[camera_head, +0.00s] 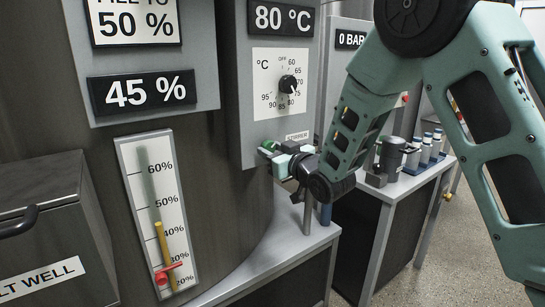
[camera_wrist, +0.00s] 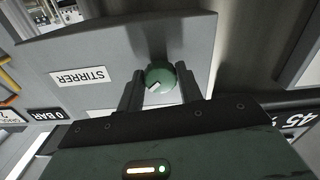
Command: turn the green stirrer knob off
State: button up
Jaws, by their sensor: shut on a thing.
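The green stirrer knob (camera_wrist: 159,77) sits on the grey panel beside the label "STIRRER" in the wrist view. A white pointer mark shows on its face. My gripper (camera_wrist: 160,88) has one finger on each side of the knob and is shut on it. In the head view, my gripper (camera_head: 276,150) is at the lower part of the grey control box, just below the stirrer label (camera_head: 298,136). A bit of green shows at the fingertips there; most of the knob is hidden by the gripper.
Above the knob is a black temperature dial (camera_head: 288,84) below an "80 °C" display (camera_head: 284,18). A level gauge (camera_head: 158,215) and a "45 %" display (camera_head: 142,91) are to the left. A bench with a small motor (camera_head: 392,155) stands at right, behind my arm.

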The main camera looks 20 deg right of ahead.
jog(key=n+b, duration=0.5)
jog(key=shift+f+n, duration=0.2)
jog(key=shift+n, duration=0.1)
jog(key=shift+d+r+n+b, duration=0.1)
jog(key=shift+r+n+b, duration=0.1)
jog(key=shift+n+b, duration=2)
jog(key=o, duration=1)
jog(key=shift+b+v, duration=2.55)
jog(key=shift+v, duration=6.2)
